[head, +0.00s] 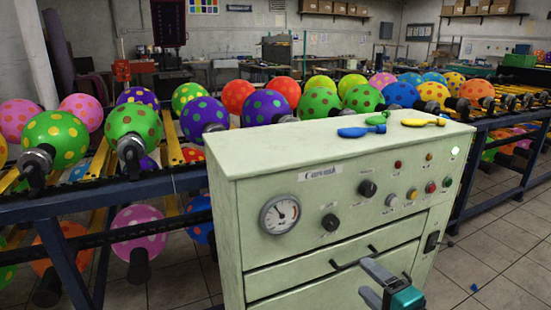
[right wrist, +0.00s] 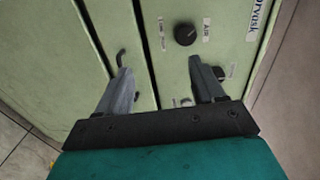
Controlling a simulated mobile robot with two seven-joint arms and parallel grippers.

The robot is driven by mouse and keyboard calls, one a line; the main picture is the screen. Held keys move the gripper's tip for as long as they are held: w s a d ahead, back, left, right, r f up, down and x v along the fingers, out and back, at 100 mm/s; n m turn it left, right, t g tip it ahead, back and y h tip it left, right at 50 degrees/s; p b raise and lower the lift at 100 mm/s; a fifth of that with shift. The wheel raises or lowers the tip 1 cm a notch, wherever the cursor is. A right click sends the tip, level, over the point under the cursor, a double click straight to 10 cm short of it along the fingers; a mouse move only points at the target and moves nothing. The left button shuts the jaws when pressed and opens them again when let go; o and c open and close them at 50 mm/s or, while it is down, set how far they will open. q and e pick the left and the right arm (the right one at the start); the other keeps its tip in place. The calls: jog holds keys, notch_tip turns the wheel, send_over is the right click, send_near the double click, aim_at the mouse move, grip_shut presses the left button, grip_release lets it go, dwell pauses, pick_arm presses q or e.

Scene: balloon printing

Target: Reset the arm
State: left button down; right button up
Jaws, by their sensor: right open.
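My right gripper (head: 366,279) is at the bottom of the head view, in front of the pale green control cabinet (head: 225,215). Its grey fingers are apart, with nothing visible between them. In the right wrist view the open fingers of the gripper (right wrist: 160,68) point at the cabinet front. A drawer handle (right wrist: 121,58) shows by one finger and a black knob (right wrist: 186,33) beyond the other. Whether the fingers touch the cabinet I cannot tell. My left gripper is in neither view.
The cabinet carries a round gauge (head: 280,214) and several knobs and buttons. Flat blue (head: 361,131) and yellow (head: 423,122) balloons lie on its top. Racks of dotted balloons (head: 55,139) stand behind and to both sides. Tiled floor (head: 495,255) is open at the right.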

pick_arm(q)
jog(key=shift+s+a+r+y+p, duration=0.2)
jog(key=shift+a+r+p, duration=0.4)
jog(key=shift+p, duration=0.55)
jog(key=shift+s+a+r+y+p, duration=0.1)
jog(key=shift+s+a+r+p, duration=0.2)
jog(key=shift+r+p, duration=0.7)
pick_arm(e)
jog(key=s+a+f+n+g+h, duration=0.1)
jog(key=s+a+f+n+g, duration=0.1)
jog(key=s+f+n, duration=0.3)
jog(key=s+a+f+n+g+h, duration=0.2)
jog(key=s+f+n, duration=0.4)
jog(key=s+n, duration=0.5)
jog(key=shift+s+a+g, duration=0.4)
jog(key=shift+s+g, duration=0.1)
jog(key=shift+s, duration=0.85)
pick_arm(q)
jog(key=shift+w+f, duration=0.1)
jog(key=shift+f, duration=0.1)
